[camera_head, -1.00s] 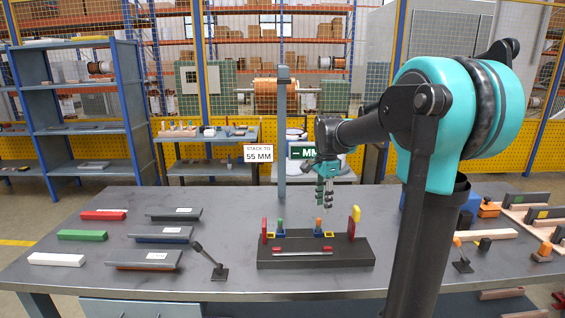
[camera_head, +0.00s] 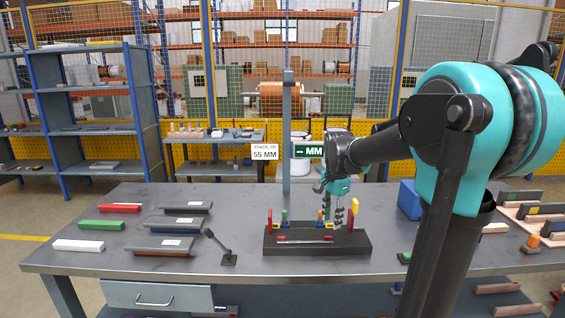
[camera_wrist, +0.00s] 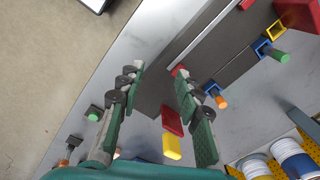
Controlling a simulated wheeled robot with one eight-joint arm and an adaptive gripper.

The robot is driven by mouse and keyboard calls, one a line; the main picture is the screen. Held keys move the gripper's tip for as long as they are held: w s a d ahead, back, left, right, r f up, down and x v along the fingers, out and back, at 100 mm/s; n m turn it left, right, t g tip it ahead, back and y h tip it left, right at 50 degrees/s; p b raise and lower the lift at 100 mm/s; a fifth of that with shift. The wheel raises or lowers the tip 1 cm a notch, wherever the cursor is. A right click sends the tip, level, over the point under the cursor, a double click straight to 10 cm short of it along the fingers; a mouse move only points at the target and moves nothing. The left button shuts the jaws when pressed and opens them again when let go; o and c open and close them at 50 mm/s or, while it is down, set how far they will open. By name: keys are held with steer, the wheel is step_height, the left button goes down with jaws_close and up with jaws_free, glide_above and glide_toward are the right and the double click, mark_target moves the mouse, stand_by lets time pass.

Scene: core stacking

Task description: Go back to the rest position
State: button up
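My gripper (camera_head: 333,205) hangs over the right part of a black fixture (camera_head: 290,248) on the grey workbench. In the wrist view the two green fingers of my gripper (camera_wrist: 158,72) are spread apart with nothing held between them. A red and yellow upright piece (camera_wrist: 172,130) shows below and between the fingers there, seemingly not touched. It also shows at the fixture's right end in the head view (camera_head: 353,213). The fixture also carries a red upright piece (camera_head: 269,220), small blue pieces with green (camera_head: 284,214) and orange tops, and a red-tipped rod (camera_head: 305,240).
Red (camera_head: 119,208), green (camera_head: 102,225) and white (camera_head: 78,245) bars and several dark bars lie at the left. A small angled stand (camera_head: 222,248) is left of the fixture. A blue block (camera_head: 410,199) stands at the right. A grey post (camera_head: 287,130) with a sign rises behind.

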steer(key=s+d+f+n+t, duration=0.3)
steer(key=s+f+n, duration=0.9)
steer(key=s, duration=0.7)
step_height(320, 180, down, 3)
steer(key=shift+r+t, duration=0.1)
steer(key=shift+t, duration=0.2)
steer(key=shift+d, duration=0.1)
